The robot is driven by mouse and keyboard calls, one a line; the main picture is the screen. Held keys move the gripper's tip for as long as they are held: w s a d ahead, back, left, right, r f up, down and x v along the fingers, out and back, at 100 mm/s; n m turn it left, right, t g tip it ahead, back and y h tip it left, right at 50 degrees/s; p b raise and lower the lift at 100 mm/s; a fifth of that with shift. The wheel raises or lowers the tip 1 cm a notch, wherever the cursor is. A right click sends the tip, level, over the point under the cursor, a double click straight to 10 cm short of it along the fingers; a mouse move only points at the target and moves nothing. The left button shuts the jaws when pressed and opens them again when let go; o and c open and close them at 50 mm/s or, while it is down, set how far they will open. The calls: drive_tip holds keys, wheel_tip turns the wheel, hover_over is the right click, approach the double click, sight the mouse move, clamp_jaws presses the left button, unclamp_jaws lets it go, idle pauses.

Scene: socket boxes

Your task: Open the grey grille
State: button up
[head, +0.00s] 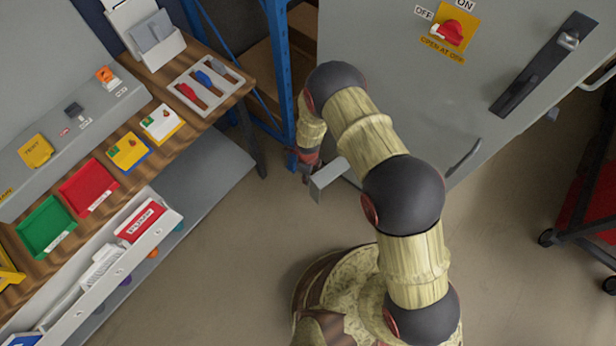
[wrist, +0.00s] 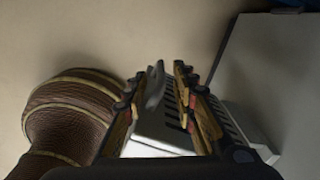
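The grey grille (wrist: 232,122), a pale housing with a row of dark slots, shows in the wrist view just beyond and right of my fingers. In the head view a small grey box-like part (head: 328,180), likely the same grille, juts out low from the grey cabinet (head: 400,110). My gripper (wrist: 160,78) has its two fingers apart. A thin grey upright piece (wrist: 154,88) shows between them; I see no clear contact on both sides. In the head view my gripper (head: 308,165) is beside the grey part's left end, partly hidden by my arm.
The cabinet bears a red switch (head: 448,32) and a black handle (head: 545,65). A blue rack post (head: 281,60) stands close left of my gripper. A wooden workbench (head: 120,165) with trays is at left, a red cart (head: 590,200) at right. Floor between is clear.

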wheel_tip(320, 180, up, 10)
drive_tip(key=shift+f, duration=0.1)
idle(0.6)
